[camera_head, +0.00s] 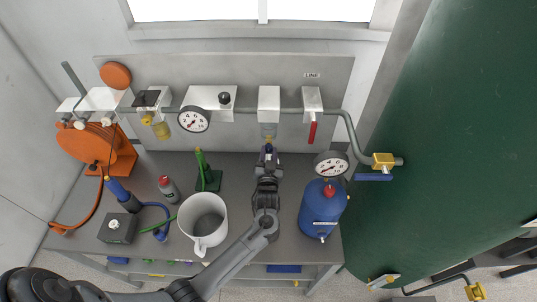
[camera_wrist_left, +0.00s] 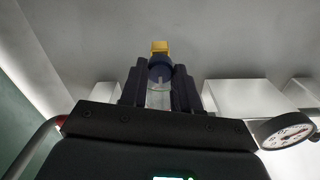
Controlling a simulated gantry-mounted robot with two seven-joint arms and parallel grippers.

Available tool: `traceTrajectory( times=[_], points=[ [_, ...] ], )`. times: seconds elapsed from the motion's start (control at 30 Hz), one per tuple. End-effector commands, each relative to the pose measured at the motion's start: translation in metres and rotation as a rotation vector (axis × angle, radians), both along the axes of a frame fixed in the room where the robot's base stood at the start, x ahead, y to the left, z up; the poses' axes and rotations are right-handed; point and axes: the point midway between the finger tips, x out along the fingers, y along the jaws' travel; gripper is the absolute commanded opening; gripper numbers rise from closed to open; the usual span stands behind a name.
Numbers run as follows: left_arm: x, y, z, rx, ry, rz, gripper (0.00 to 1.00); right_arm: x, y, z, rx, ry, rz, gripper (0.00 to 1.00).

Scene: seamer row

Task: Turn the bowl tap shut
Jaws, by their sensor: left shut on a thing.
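The clear bowl (camera_head: 268,129) hangs under a white block (camera_head: 269,98) on the wall panel. The small brass tap (camera_head: 268,141) sits below the bowl. It also shows in the wrist view (camera_wrist_left: 159,47), just beyond my fingertips. My left gripper (camera_head: 267,152) reaches up to the tap from the front. In the wrist view my left gripper (camera_wrist_left: 160,80) has its two fingers on either side of a dark blue knob (camera_wrist_left: 160,68) and is shut on it. How far the tap is turned cannot be told. My right gripper is out of view.
A regulator with a gauge (camera_head: 194,119) is left of the bowl, and a red-handled valve (camera_head: 312,131) is to its right. A white mug (camera_head: 203,222) and a blue tank (camera_head: 322,208) stand on the bench either side of my arm. A large green vessel (camera_head: 450,130) fills the right.

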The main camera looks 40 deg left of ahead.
Motion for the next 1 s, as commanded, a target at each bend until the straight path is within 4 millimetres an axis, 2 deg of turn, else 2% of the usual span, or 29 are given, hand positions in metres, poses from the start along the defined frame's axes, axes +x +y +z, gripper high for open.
traceTrajectory(
  times=[0.37, 0.4, 0.57, 0.87, 1.0],
  points=[
    [0.0001, -0.0003, 0.0006, -0.006, -0.006, 0.000, 0.01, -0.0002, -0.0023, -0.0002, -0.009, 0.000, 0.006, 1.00],
    [0.0001, -0.0003, 0.0006, -0.006, -0.006, 0.000, 0.34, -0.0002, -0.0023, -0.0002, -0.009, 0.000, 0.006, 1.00],
    [0.0000, -0.0002, 0.0005, -0.006, -0.006, 0.000, 0.57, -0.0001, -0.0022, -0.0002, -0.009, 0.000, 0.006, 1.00],
    [-0.0008, -0.0008, 0.0001, -0.005, -0.004, 0.000, 0.57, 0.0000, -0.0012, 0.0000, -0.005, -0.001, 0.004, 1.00],
    [-0.0080, -0.0065, -0.0005, -0.005, -0.004, 0.000, 0.57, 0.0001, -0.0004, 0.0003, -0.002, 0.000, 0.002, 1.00]
  ],
)
